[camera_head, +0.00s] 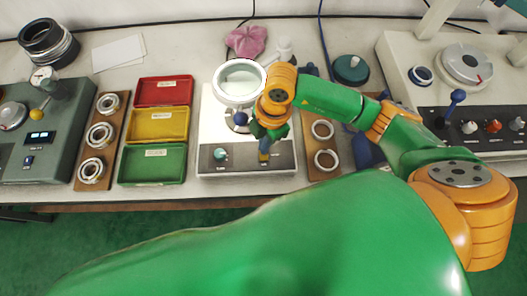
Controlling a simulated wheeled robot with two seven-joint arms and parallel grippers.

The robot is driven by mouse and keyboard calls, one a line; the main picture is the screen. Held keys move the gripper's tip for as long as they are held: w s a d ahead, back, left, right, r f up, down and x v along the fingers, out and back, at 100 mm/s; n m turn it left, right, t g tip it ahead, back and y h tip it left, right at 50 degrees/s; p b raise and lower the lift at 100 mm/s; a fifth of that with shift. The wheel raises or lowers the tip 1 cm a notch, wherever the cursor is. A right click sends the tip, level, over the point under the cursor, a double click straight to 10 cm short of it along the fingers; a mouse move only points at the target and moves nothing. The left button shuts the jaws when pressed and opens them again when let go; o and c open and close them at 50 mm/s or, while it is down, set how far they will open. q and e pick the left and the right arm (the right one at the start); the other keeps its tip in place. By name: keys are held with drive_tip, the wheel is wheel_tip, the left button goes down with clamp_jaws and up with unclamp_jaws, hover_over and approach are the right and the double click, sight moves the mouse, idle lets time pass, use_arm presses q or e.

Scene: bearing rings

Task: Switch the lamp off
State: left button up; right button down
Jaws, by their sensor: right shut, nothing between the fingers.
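A white ring-shaped head with a round pale glass (240,76), which looks like the lamp, stands above a white box (212,115) at the middle of the bench. I cannot tell whether it is lit. The box has a grey front panel with a teal knob (220,154). My right gripper (264,157) points down at the right half of this panel, shut and empty. It hides the part of the panel behind it, so I cannot tell whether it touches anything there. My left gripper is out of view.
Red (164,91), yellow (157,125) and green (153,164) trays lie left of the box. Boards with metal rings stand on both sides, the left board (81,181) beside a grey-green instrument (45,155). A white machine (402,55) stands at the right. My right arm crosses the bench's right part.

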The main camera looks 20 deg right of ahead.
drive_tip(key=shift+f, duration=0.3)
drive_tip(key=shift+r, duration=0.1)
wheel_tip(320, 180, up, 7)
drive_tip(key=p, duration=0.6)
